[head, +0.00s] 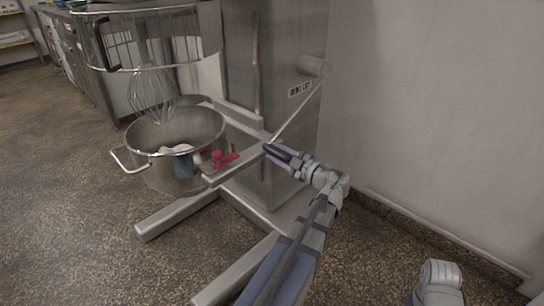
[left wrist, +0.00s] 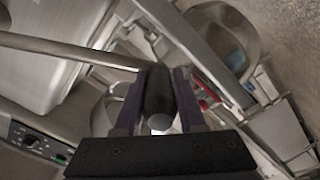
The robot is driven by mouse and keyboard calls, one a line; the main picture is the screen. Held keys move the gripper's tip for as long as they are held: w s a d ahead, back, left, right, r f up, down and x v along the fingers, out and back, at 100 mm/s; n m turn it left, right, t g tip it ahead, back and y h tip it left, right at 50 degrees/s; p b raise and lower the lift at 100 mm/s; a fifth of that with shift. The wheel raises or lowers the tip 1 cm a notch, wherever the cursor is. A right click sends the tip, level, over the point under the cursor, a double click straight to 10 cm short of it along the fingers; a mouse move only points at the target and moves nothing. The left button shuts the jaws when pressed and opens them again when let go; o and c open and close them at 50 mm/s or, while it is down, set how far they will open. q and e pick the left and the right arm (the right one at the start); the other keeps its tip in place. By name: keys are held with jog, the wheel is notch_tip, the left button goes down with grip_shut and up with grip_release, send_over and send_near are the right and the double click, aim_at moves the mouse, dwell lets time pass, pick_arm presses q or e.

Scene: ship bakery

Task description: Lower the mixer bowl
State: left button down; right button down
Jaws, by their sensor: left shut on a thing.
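The steel mixer bowl (head: 152,174) sits in the mixer's support arms in the head view, below the wire whisk (head: 152,95). The whisk's lower end is near the bowl's mouth. A thin lever (head: 297,113) runs down and left from a round hub (head: 315,67) on the mixer's side. My left gripper (head: 278,152) is shut on the lever's dark end grip. The left wrist view shows the black grip (left wrist: 158,95) between the two fingers and the lever's rod (left wrist: 70,48) leading off left. My right gripper is out of view.
A red clamp-like part (head: 220,159) is beside the bowl. A wire guard (head: 150,38) surrounds the whisk's top. The mixer's feet (head: 175,215) reach out over the floor. A wall (head: 440,120) stands close at right. Open floor (head: 60,180) lies left.

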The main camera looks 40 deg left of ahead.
pick_arm(q)
jog(key=shift+n, duration=0.8)
jog(key=shift+w+d+f+b, duration=0.1)
jog(key=shift+w+f+b, duration=0.35)
jog(key=shift+f, duration=0.2)
jog(key=shift+w+a+f+b, duration=0.1)
jog(key=shift+w+f+b, duration=0.25)
jog(key=shift+f+b, duration=0.2)
jog(key=shift+w+d+f+b, duration=0.1)
jog(key=shift+w+f+b, duration=0.3)
jog(key=shift+f, duration=0.3)
jog(key=c, duration=0.5)
grip_release()
jog(key=shift+w, duration=0.1)
